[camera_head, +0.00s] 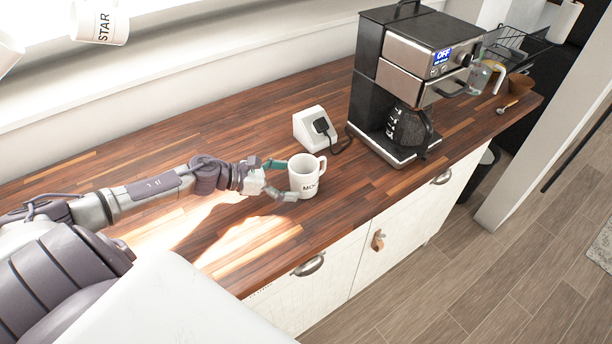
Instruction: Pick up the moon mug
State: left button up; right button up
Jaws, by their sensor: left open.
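A white mug (304,177) with dark lettering that starts "MOO" stands upright on the wooden counter. Its handle points to the right. My left gripper (281,179) is open, with one finger at the mug's far left side and the other at its near left side. The mug's left side lies between the fingertips; I cannot tell whether they touch it. My right gripper does not show.
A coffee maker (402,90) with a glass carafe stands to the right on the counter (330,215). A white socket block (312,128) with a black plug is behind the mug. A mug reading "STAR" (100,22) hangs at the upper left. Cabinet doors with handles lie below the front edge.

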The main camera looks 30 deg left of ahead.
aim_at(306, 182)
pick_arm(q)
jog(key=shift+w+d+p, duration=0.25)
jog(key=shift+d+p, duration=0.1)
jog(key=p+x, duration=0.1)
jog(key=x, duration=0.2)
jog(key=shift+w+d+f+p, duration=0.15)
jog(key=shift+d+p, duration=0.1)
jog(key=shift+p, duration=0.1)
jog(key=shift+w+d+f, duration=0.15)
jog(key=shift+w+f, duration=0.05)
jog(key=shift+f, duration=0.1)
jog(key=shift+s, duration=0.1)
jog(key=shift+c, duration=0.3)
jog(key=shift+c, duration=1.4)
jog(key=c, duration=1.1)
jog(key=shift+r, duration=0.1)
jog(key=shift+r, duration=0.1)
